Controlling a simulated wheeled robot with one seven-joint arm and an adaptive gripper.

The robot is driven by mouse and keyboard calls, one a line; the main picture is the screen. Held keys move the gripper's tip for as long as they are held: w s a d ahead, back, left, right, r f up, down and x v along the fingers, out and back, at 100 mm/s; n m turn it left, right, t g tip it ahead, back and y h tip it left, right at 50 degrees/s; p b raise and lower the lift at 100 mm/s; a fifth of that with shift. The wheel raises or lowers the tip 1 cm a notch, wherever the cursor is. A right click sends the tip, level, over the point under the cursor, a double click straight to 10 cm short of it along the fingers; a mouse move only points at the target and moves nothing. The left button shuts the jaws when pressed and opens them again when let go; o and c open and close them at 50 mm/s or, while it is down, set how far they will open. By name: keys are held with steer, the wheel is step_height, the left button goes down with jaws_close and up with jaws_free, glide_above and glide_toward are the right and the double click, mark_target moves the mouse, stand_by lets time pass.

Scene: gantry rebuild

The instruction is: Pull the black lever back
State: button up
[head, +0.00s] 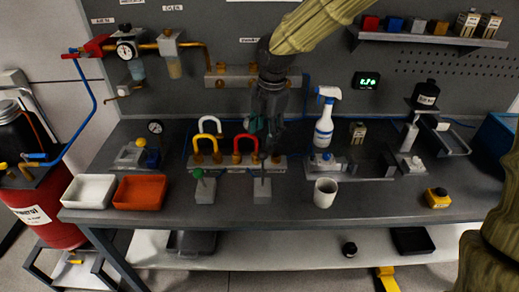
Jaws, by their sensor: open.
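The black lever (262,168) stands up from a small grey block (262,190) near the middle of the workbench. Its dark knob shows just under my gripper. My gripper (265,143) hangs down from the upper middle, open, with its fingers above and slightly behind the knob. From this single view I cannot tell whether a finger touches the lever. A second lever with a green knob (198,174) stands on a similar block to its left.
Yellow, white and red shackles (247,143) stand close behind the levers. A white cup (325,193) and a spray bottle (324,125) are to the right. White (90,204) and orange (140,205) trays lie at the left. The bench front between block and cup is clear.

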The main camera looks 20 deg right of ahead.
mark_target(263, 151)
steer(key=f, duration=0.3)
steer(key=f+p, duration=0.1)
steer(key=f, duration=0.2)
steer(key=f+p, duration=0.1)
steer(key=f, duration=0.3)
steer(key=shift+w+a, duration=0.2)
steer(key=shift+w, duration=0.15)
steer(key=shift+c, duration=0.4)
jaws_close()
